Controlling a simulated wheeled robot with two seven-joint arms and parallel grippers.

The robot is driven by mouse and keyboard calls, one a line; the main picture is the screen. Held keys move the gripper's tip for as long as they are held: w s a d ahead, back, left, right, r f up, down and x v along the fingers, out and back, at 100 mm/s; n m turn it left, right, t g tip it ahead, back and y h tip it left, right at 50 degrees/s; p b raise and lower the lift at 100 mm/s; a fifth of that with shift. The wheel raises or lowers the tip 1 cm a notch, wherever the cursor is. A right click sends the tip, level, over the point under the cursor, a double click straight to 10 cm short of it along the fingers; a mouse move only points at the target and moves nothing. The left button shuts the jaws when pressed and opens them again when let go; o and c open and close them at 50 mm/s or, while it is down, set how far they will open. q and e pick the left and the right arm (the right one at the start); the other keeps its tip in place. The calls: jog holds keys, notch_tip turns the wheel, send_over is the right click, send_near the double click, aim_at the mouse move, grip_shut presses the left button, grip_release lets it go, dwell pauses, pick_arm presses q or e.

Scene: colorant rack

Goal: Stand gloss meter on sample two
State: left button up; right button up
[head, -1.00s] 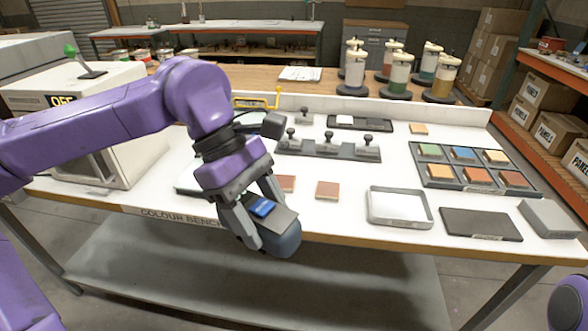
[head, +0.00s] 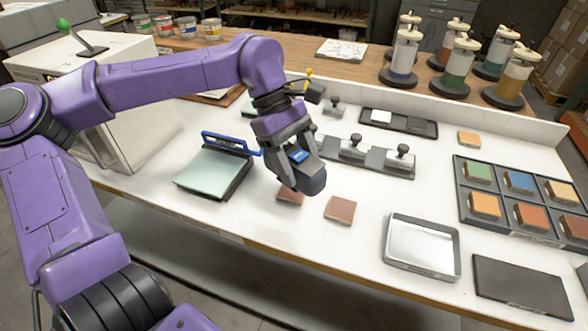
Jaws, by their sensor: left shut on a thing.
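The gloss meter (head: 312,180), a dark rounded block with a blue patch on top, is held in my left gripper (head: 298,172), which is shut on it. It is above the bench and appears tilted. Beneath and partly behind it lies a reddish-brown tile (head: 288,197), mostly hidden by the meter and finger. A second reddish-brown tile (head: 340,209) lies flat to the right, uncovered. No readable label shows which tile is sample two. My right gripper is not in view.
A pale green panel on a dark stand with a blue handle (head: 212,172) is to the left. A rack with metal knobbed blocks (head: 370,160) stands behind. A metal tray (head: 422,246), dark mat (head: 520,285) and colour tile rack (head: 490,225) are at right.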

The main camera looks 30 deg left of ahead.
pick_arm(q)
jog(key=w+a+f, duration=0.2)
jog(key=w+f, duration=0.1)
jog(key=w+a+f+p, duration=0.1)
jog(key=f, duration=0.1)
jog(key=shift+w+a+f, duration=0.1)
jog(key=shift+w+f, duration=0.1)
jog(key=shift+f, duration=0.05)
jog(key=f, duration=0.3)
jog(key=shift+w+a+f, duration=0.1)
jog(key=shift+a+f, duration=0.2)
jog(key=shift+f, duration=0.05)
jog(key=shift+w+f, duration=0.15)
jog(key=shift+f, duration=0.05)
jog(key=o, duration=1.4)
jog(key=shift+f, duration=0.15)
